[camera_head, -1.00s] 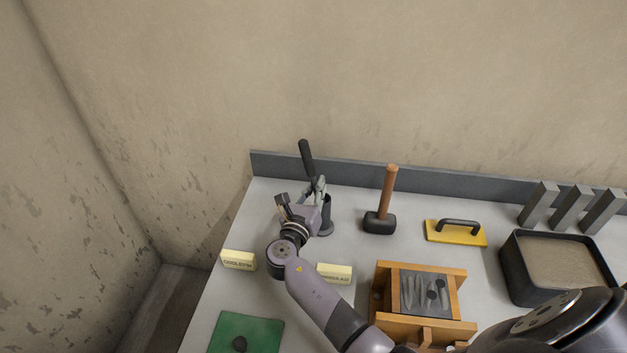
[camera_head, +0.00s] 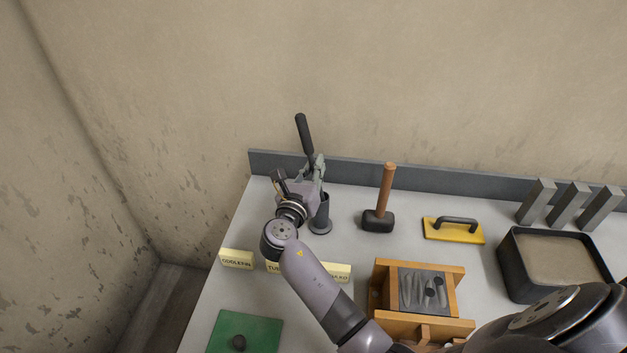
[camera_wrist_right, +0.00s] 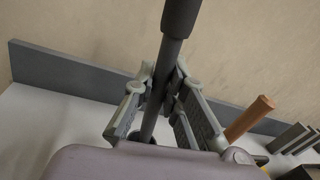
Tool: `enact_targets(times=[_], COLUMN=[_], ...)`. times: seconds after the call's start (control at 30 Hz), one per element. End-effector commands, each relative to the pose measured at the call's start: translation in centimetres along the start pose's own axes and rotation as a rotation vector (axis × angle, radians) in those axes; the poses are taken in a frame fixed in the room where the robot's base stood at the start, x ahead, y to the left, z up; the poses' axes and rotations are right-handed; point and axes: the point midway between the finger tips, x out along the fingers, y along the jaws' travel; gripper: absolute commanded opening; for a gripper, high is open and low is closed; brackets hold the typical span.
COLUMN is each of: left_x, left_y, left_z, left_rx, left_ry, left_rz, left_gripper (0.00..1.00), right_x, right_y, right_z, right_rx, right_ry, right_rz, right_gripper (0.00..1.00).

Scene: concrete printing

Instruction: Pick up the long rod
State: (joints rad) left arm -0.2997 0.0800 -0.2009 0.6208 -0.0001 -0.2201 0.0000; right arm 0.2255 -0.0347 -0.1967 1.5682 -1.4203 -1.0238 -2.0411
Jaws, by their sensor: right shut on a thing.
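The long rod has a thick black handle (camera_head: 304,133) pointing up and a thinner grey shaft. In the right wrist view the handle (camera_wrist_right: 180,18) is at the top and the shaft (camera_wrist_right: 152,115) runs down between the fingers. My right gripper (camera_head: 315,168) is shut on the shaft just below the handle; the fingers also show in the wrist view (camera_wrist_right: 166,78). A grey cylindrical holder (camera_head: 321,215) with a round foot stands on the bench beneath the gripper. The rod's lower end is hidden, so I cannot tell whether it is still inside the holder. My left gripper is out of view.
A mallet (camera_head: 379,220) stands head-down right of the holder. Further right are a yellow float (camera_head: 454,237), grey blocks (camera_head: 569,204) and a filled black tray (camera_head: 508,270). A wooden box (camera_head: 384,291), cream label blocks (camera_head: 237,259) and a green mat (camera_head: 262,333) lie nearer.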

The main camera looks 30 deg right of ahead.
Motion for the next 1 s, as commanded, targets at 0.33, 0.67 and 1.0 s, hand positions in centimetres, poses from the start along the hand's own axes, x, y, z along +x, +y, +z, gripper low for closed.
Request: enact_targets(times=[0.33, 0.67, 1.0], left_x=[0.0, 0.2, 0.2], left_y=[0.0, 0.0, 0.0], left_z=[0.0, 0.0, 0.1], left_rx=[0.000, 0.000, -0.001], left_ry=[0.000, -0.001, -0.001], left_rz=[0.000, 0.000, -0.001], left_gripper=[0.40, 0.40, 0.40], right_x=[0.0, 0.0, 0.0], right_y=[-1.4, -2.5, -2.8], right_z=[7.1, 12.3, 13.5], right_rx=[0.006, 0.004, 0.001], right_ry=[-0.005, -0.004, -0.002], right_rz=[-0.001, -0.001, 0.000], right_gripper=[0.00, 0.00, 0.00])
